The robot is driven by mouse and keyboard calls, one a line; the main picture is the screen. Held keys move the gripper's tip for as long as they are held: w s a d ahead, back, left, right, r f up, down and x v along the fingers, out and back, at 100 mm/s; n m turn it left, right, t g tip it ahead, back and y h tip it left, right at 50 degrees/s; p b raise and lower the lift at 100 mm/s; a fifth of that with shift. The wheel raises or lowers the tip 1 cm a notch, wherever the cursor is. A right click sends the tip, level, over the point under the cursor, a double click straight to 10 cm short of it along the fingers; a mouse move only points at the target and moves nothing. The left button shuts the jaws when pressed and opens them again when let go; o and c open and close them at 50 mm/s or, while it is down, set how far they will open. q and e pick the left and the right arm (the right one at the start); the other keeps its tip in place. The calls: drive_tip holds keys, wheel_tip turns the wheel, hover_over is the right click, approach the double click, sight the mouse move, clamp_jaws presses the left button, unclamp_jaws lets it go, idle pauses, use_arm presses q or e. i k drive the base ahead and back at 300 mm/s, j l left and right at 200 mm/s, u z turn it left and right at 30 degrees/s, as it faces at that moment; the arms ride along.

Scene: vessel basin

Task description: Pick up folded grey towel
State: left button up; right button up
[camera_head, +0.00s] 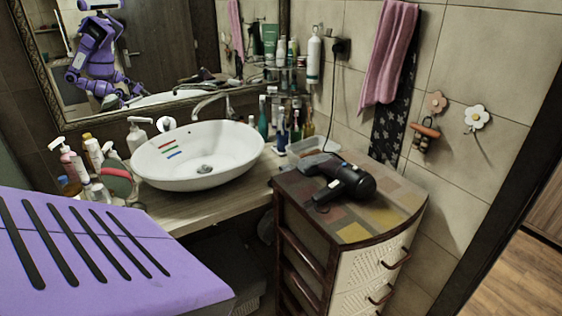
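I cannot make out a folded grey towel in the head view. The only towel I can clearly see is a pink towel (388,52), hanging on the tiled wall at the upper right. Neither of my grippers shows directly. A purple panel with black slots, part of my own body, covers the lower left and hides what is behind it. My purple reflection shows in the mirror (160,45), too small to read the grippers.
A white basin (197,158) stands on the wooden counter (215,205), with several bottles on both sides. A black hair dryer (345,180) and a clear container (313,147) sit on or beside the drawer cabinet (385,215). Open floor (515,275) shows at the right.

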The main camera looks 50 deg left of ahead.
sight(308, 166)
drive_tip(key=u, duration=1.2)
